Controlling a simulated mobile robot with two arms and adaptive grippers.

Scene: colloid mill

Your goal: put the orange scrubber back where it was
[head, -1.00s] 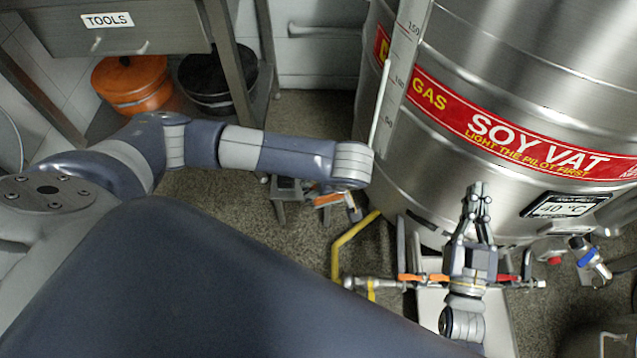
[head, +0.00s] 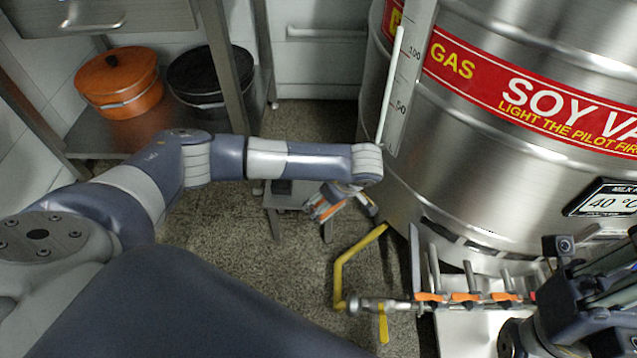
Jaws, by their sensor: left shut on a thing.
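My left gripper (head: 330,205) hangs below the end of my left arm, in front of the vat. It is small and partly hidden by the wrist. My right gripper (head: 605,275) is at the lower right edge, over the pipework. It is cut off by the frame and its fingers are not clear.
The steel soy vat (head: 480,190) fills the right. A gas manifold with orange handles (head: 465,297) and a yellow pipe (head: 343,270) lie below it. An orange pot (head: 120,85) and a black pot (head: 208,78) sit on a lower shelf at the left. The speckled floor between is open.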

